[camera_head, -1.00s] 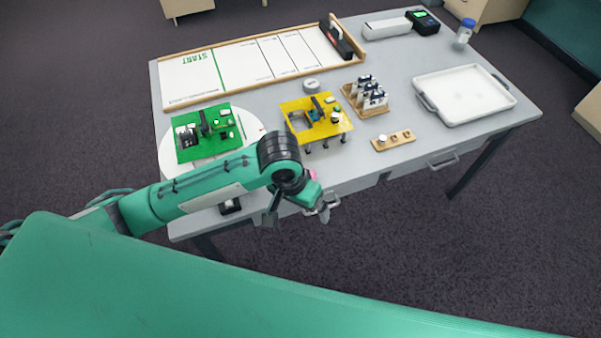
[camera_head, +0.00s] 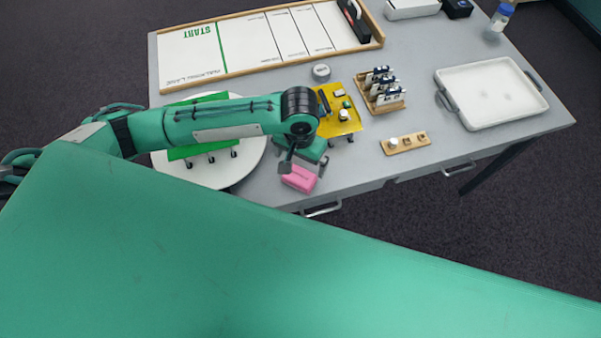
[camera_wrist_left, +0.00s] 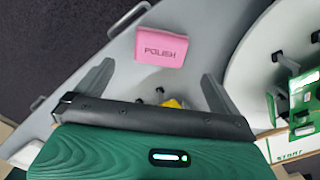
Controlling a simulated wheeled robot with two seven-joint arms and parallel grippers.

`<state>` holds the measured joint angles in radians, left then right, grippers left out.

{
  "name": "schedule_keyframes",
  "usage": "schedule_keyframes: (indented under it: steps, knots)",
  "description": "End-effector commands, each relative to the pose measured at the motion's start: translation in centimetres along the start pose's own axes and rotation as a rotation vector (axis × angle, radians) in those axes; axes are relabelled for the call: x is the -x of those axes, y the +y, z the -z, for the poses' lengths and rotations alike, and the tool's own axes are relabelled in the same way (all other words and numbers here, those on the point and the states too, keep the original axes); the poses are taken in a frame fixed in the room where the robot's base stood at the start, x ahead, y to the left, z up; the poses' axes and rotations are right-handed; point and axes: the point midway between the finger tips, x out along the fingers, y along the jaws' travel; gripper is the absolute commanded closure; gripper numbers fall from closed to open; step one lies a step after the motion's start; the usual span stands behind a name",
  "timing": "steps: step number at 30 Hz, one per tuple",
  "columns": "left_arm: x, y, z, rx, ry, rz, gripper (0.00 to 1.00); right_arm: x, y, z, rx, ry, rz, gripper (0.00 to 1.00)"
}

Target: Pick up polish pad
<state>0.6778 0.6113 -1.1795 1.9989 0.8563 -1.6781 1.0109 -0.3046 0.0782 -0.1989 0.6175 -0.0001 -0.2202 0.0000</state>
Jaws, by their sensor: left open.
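The polish pad (camera_head: 299,178) is a pink block lying on the grey table near its front edge. In the left wrist view the pink pad (camera_wrist_left: 161,48) shows the word POLISH and lies ahead of the fingers, apart from them. My left gripper (camera_head: 303,165) is just above and behind the pad in the head view. In the left wrist view its two fingers (camera_wrist_left: 152,85) are spread wide with nothing between them. My right gripper is not in view.
A yellow board (camera_head: 341,115) stands right of my left arm. A green board (camera_head: 203,149) lies on a white round plate (camera_head: 245,165), partly behind the arm. A wooden holder (camera_head: 404,143), a pen rack (camera_head: 383,92) and a white tray (camera_head: 491,94) are to the right.

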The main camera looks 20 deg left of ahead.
Motion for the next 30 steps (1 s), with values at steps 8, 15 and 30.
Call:
schedule_keyframes:
  steps: [8, 15, 30]
  knots:
    - [-3.5, 0.0, 0.0, -0.001, 0.001, 0.001, 0.0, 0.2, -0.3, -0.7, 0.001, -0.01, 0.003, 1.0]
    - [-6.0, -0.1, -0.2, 0.0, -0.001, 0.002, 0.0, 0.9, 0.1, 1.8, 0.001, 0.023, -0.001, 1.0]
    - [-8.8, 0.0, -0.2, -0.001, 0.002, 0.0, 0.08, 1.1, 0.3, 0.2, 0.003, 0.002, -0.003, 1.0]
